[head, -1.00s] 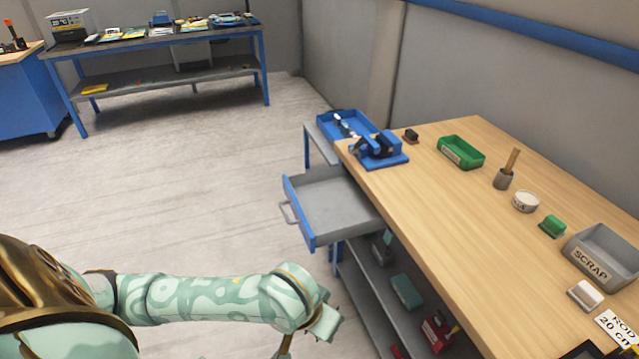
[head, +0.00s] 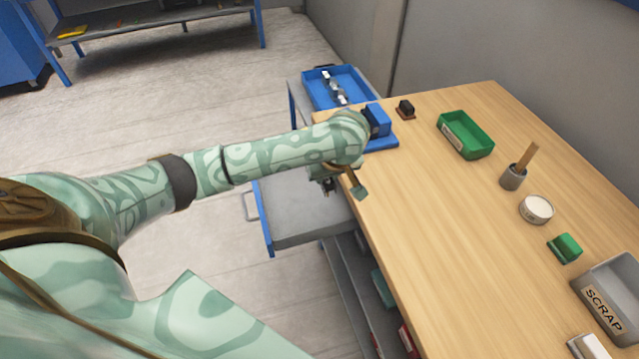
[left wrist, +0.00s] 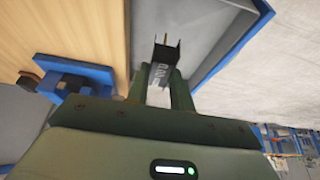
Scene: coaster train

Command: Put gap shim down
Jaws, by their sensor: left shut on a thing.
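My left gripper (head: 343,186) is near the left edge of the wooden bench, above the open grey drawer (head: 300,225). In the left wrist view my left gripper (left wrist: 158,88) is shut on the gap shim (left wrist: 160,70), a small grey piece with dark prongs and lettering on its side. The shim is held up in front of the drawer (left wrist: 205,30) and the bench edge, and I see no surface touching it. In the head view I cannot make the shim out clearly. My right gripper is not in view.
A blue fixture (head: 380,140) on the bench corner is partly behind my left arm. A blue tray (head: 335,88) lies beyond it. A green bin (head: 466,134), a grey cup (head: 513,177), a white round tin (head: 536,209) and a scrap bin (head: 612,300) line the bench. The near bench top (head: 430,230) is clear.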

